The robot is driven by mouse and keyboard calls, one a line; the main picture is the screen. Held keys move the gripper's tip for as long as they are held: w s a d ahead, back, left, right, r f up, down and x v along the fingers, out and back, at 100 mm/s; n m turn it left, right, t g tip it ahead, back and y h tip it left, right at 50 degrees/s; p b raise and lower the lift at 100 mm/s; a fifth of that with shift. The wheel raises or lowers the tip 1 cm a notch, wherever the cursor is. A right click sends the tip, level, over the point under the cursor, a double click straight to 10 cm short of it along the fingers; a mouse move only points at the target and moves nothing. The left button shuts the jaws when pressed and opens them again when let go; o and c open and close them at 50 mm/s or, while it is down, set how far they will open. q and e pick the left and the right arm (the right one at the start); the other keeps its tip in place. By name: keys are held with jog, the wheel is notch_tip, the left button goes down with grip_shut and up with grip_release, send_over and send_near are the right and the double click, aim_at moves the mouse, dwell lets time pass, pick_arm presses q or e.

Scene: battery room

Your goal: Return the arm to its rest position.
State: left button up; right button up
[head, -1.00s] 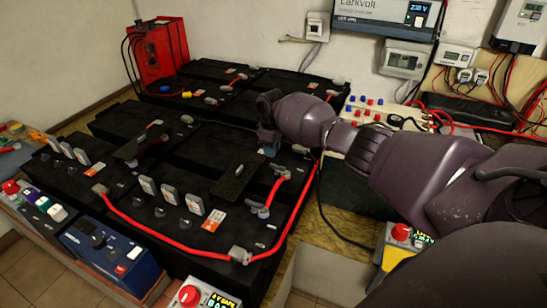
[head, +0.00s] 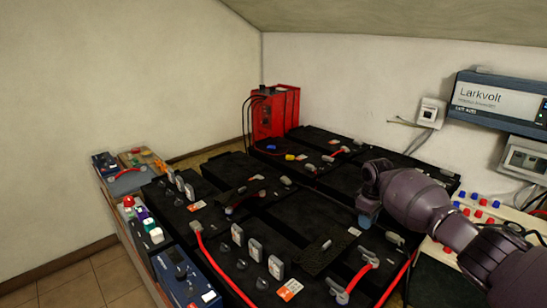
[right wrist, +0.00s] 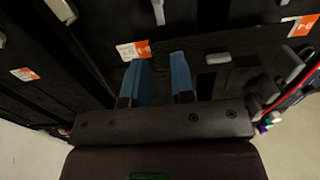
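My right arm comes in from the right in the head view, and its gripper (head: 367,218) hangs above the black batteries (head: 310,212), just past a dark mat-like piece (head: 328,250). In the right wrist view its two blue fingers (right wrist: 160,78) stand apart with nothing held between them. Black battery tops with orange-and-white labels (right wrist: 133,50) lie beyond the fingers. Whether the fingertips touch anything is not clear. My left arm and gripper are not in view.
Red cables (head: 222,272) and upright grey pieces (head: 256,252) stand on the batteries. A red unit (head: 275,112) is at the back. A Larkvolt inverter (head: 497,100) hangs on the right wall. A blue device (head: 183,280) sits at the front left. Floor (head: 85,280) shows at left.

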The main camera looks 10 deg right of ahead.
jog(key=w+a+r+t, duration=0.6)
jog(key=w+a+t, duration=0.2)
jog(key=s+a+f+n+t+y, duration=0.15)
jog(key=s+a+f+t, duration=0.3)
jog(key=s+a, duration=0.45)
jog(key=s+f+m, duration=0.2)
jog(key=s+f, duration=0.3)
jog(key=s, duration=0.7)
jog(key=s+f+m+g+h, duration=0.1)
jog(key=s+f, duration=0.5)
jog(key=s, duration=0.7)
jog(key=s+d+f+m, duration=0.1)
jog(key=s+f+m, duration=0.2)
jog(key=s, duration=1)
notch_tip(320, 180, down, 2)
jog(key=shift+f, duration=0.15)
jog(key=shift+g+h, duration=0.25)
